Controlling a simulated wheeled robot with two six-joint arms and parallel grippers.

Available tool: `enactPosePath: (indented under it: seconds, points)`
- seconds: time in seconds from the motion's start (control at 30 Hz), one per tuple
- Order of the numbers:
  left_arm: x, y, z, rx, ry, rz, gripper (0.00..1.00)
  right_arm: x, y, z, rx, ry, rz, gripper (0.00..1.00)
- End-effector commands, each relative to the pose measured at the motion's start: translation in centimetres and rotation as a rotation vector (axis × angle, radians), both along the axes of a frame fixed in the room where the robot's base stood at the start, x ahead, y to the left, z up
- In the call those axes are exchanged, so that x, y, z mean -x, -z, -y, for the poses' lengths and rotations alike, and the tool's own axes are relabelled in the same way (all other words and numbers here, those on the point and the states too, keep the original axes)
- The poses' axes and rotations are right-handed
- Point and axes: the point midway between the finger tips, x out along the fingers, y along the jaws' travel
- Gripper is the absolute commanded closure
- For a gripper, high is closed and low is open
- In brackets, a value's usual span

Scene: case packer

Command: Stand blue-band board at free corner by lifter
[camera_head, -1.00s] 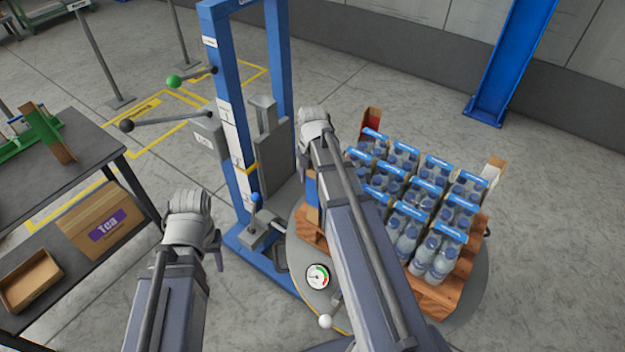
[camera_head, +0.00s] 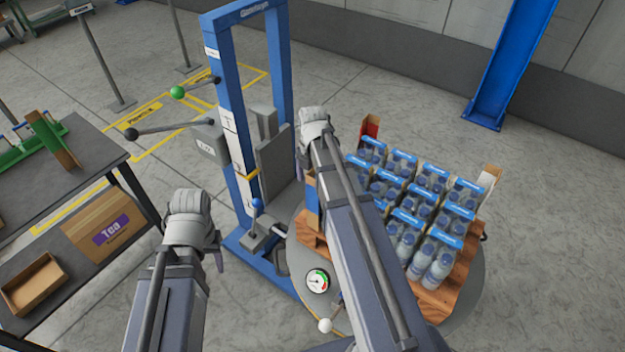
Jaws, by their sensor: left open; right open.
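The blue-band board (camera_head: 312,192) stands upright at the near-left corner of the wooden pallet (camera_head: 452,285), on the side by the blue lifter (camera_head: 232,130). My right forearm hides part of it. My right gripper (camera_head: 303,168) is open, just above and beside the board's top; I cannot see whether it touches it. My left gripper (camera_head: 212,248) is open and empty, over the floor left of the lifter's base. A red-band board (camera_head: 370,128) stands at the pallet's far corner and a white-band board (camera_head: 489,176) at its right corner.
Blue-capped bottle packs (camera_head: 420,205) fill the pallet on a round turntable (camera_head: 465,310) with a gauge (camera_head: 318,281). A green-band board (camera_head: 52,138) leans in a rack on the dark table (camera_head: 95,150) at left. Lever arms (camera_head: 165,129) stick out from the lifter.

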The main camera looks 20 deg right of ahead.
Motion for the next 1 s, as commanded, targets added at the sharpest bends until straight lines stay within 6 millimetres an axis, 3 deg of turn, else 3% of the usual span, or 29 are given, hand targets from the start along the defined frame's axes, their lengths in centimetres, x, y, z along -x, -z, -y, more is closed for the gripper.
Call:
enactPosePath:
  seconds: [0.03, 0.5, 0.83, 1.0]
  points:
    - [0.0, -1.6, 0.0, 0.0, 0.0, 0.0, 0.5, 0.0, -1.6, 0.0, 0.0, 0.0, 0.0, 0.08]
    - [0.0, -8.4, 0.0, 0.0, 0.001, 0.0, 0.5, 0.0, -8.4, 0.0, 0.0, 0.0, 0.0, 0.08]
    - [0.0, -9.0, 0.0, 0.0, 0.001, 0.0, 0.5, 0.1, -9.0, -0.3, 0.001, 0.014, -0.001, 0.08]
    - [0.0, -9.0, 0.0, 0.0, 0.001, 0.0, 0.5, 1.5, -9.0, -3.8, 0.01, 0.2, -0.008, 0.08]
